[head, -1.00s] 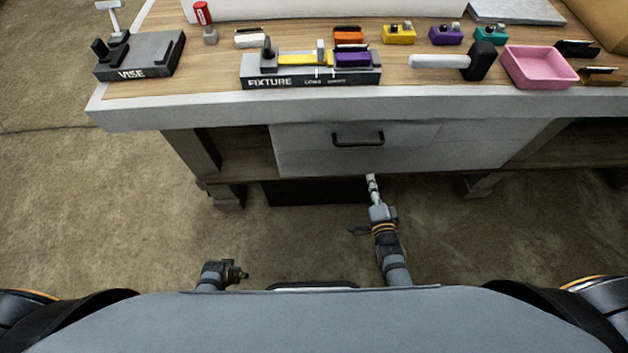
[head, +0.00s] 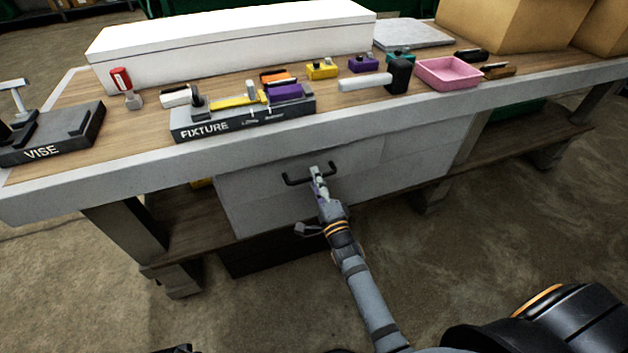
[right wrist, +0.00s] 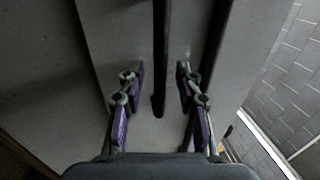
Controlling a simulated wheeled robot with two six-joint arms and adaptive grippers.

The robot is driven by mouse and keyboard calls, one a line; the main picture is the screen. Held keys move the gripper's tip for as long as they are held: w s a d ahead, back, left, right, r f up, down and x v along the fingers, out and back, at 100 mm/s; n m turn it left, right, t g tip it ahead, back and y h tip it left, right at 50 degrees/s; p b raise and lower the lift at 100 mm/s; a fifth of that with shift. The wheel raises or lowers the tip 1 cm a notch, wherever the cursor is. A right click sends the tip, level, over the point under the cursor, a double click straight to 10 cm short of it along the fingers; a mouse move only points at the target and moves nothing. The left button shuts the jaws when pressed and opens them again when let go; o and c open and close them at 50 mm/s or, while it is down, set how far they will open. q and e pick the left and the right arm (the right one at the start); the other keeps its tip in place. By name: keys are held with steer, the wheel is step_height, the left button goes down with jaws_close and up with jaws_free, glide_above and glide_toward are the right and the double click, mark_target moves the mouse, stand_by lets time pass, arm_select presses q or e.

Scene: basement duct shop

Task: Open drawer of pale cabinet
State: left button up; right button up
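The pale cabinet (head: 415,165) hangs under the workbench top. Its drawer front (head: 265,200) looks flush, with a dark bar handle (head: 296,181) near the top. My right gripper (head: 318,175) is at the handle's right part. In the right wrist view the gripper (right wrist: 158,85) is open, its two purple-padded fingers on either side of the dark handle bar (right wrist: 161,50), with a gap to each finger. My left gripper does not show clearly; only a dark sliver, perhaps of my left arm, is at the bottom edge of the head view.
On the bench top stand a vise (head: 50,140), a fixture block (head: 240,122), a mallet (head: 398,76), a pink tray (head: 450,73) and a long white box (head: 230,42). A wooden lower shelf (head: 190,225) runs below. The floor in front is clear.

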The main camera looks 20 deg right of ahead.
steer(key=shift+w+r, duration=0.1)
steer(key=shift+w, duration=0.5)
steer(key=shift+c, duration=0.3)
jaws_close()
